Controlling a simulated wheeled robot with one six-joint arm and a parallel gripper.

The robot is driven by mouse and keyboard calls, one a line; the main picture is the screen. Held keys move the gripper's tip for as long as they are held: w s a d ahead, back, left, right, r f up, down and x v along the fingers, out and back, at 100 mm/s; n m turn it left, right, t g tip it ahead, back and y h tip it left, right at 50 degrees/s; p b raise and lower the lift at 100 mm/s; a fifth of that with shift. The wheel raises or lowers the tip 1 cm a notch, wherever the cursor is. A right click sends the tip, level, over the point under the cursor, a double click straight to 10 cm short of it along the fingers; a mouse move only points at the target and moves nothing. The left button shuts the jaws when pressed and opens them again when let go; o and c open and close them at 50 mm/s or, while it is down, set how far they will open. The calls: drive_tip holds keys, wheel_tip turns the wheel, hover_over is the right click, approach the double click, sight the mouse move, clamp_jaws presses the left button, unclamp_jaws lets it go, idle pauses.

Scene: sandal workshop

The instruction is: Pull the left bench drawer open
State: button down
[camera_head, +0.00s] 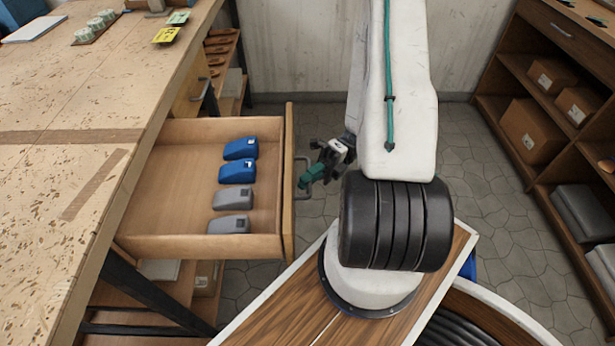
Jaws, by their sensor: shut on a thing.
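The bench drawer (200,246) is pulled out from under the workbench at the left, with its wooden front facing right. Two blue blocks (238,171) and two grey blocks (230,224) lie in a row inside it. A grey bar handle (304,161) stands on the drawer front. My gripper (305,181), with green fingers, is shut on this handle, right of the drawer front. The arm partly hides the wrist, and the exact finger contact is small in the picture.
The workbench top (80,90) holds yellow and green cards and small pots at the back. A second drawer (190,92) sits farther along the bench. A shelf unit (545,185) with cardboard boxes stands at the right. Tiled floor (475,160) is clear between.

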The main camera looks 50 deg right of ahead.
drive_tip(key=c, duration=1.5)
unclamp_jaws()
drive_tip(key=shift+d, duration=0.1)
drive_tip(key=d, duration=0.5)
drive_tip(key=d+f, duration=0.1)
drive_tip(key=d, duration=0.1)
drive_tip(key=shift+w+d, duration=0.1)
drive_tip(key=shift+d, duration=0.2)
